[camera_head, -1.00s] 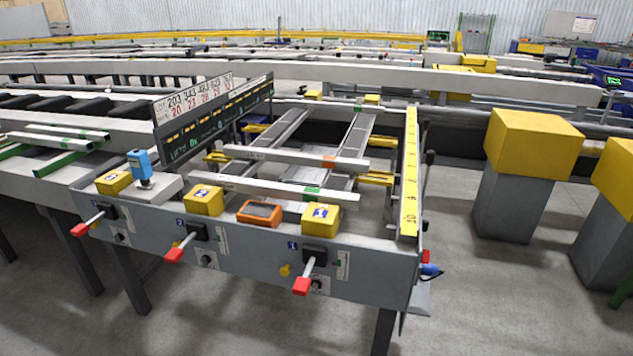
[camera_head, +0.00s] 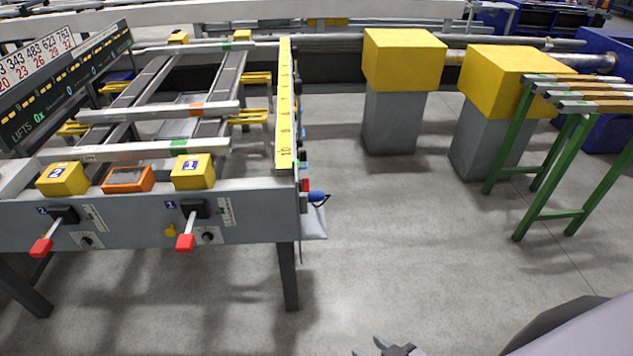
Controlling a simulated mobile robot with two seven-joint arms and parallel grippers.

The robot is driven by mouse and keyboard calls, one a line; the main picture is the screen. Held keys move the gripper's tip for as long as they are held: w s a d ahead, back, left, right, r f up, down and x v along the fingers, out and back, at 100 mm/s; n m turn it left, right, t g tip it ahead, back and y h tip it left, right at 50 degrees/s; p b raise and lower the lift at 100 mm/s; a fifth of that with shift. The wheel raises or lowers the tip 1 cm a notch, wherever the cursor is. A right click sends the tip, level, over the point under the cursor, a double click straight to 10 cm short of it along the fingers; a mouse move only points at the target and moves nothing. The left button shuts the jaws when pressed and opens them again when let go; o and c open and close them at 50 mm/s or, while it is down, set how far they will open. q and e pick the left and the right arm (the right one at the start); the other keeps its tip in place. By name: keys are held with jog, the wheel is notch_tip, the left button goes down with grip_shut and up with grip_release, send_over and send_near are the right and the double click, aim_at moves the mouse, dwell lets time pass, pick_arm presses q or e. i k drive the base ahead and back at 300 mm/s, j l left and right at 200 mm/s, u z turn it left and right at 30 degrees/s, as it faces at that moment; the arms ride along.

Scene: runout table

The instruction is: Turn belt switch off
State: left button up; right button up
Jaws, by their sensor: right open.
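The runout table's grey front panel (camera_head: 130,222) is at the left. It carries a lever with a red handle (camera_head: 186,242) below the yellow block marked 1 (camera_head: 193,172), and a second red-handled lever (camera_head: 41,247) below the yellow block marked 2 (camera_head: 62,179). A small black knob (camera_head: 208,237) sits beside lever 1, and another knob (camera_head: 87,242) beside lever 2. I cannot tell which control is the belt switch, or its setting. My right gripper (camera_head: 384,347) is at the bottom edge, open, apart from the panel and partly cut off. My left gripper is out of view.
An orange-framed device (camera_head: 129,179) sits between the yellow blocks. A blue-handled item (camera_head: 317,196) sticks out at the panel's right end. Yellow-topped grey pillars (camera_head: 391,120) and a green rack (camera_head: 545,170) stand to the right. The floor (camera_head: 390,240) between is clear.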

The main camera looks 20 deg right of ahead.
aim_at(303, 183)
jog(key=l, duration=1.15)
jog(key=k+j+u, duration=0.1)
jog(key=k+u, duration=0.2)
jog(key=k, duration=0.35)
jog(key=i+l+u, duration=0.1)
jog(key=u, duration=2.2)
jog(key=k+l, duration=0.1)
jog(key=l, duration=0.95)
jog(key=k+l, duration=0.15)
jog(key=l, duration=0.35)
